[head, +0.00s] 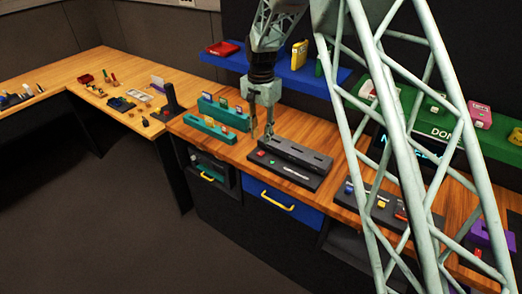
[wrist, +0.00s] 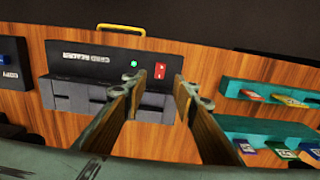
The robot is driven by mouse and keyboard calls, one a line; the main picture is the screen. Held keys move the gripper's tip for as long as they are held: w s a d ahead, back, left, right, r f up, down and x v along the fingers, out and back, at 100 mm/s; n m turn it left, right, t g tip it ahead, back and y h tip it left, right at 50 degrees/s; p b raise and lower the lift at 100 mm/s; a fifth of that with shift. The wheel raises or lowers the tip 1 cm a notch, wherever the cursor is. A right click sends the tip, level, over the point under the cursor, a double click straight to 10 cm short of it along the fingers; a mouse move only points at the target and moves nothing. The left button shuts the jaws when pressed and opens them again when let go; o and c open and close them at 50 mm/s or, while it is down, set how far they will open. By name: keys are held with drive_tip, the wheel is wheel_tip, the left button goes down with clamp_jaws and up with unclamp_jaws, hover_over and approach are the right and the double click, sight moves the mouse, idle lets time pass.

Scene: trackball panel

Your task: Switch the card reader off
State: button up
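The card reader (head: 312,160) is a dark slotted block on a black base on the wooden counter. In the wrist view the card reader (wrist: 75,92) appears upside down, with white lettering on its panel. A small green light (wrist: 134,64) shows there, beside a red switch (wrist: 160,71). The red switch (head: 261,153) also shows at the panel's left end in the head view. My gripper (wrist: 155,89) is open and empty, its fingers apart over the reader with the switch seen beyond the gap. In the head view my gripper (head: 262,137) is just behind the switch end; contact cannot be told.
Teal card racks (head: 224,113) stand left of the reader, holding several cards. A blue drawer with a yellow handle (head: 278,201) is below. A blue shelf (head: 285,73) is behind. A control panel (head: 377,203) lies to the right. My lattice structure blocks part of the right side.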

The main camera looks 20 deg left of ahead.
sight(261, 153)
drive_tip(key=shift+f, duration=4.1)
drive_tip(key=shift+c, duration=0.6)
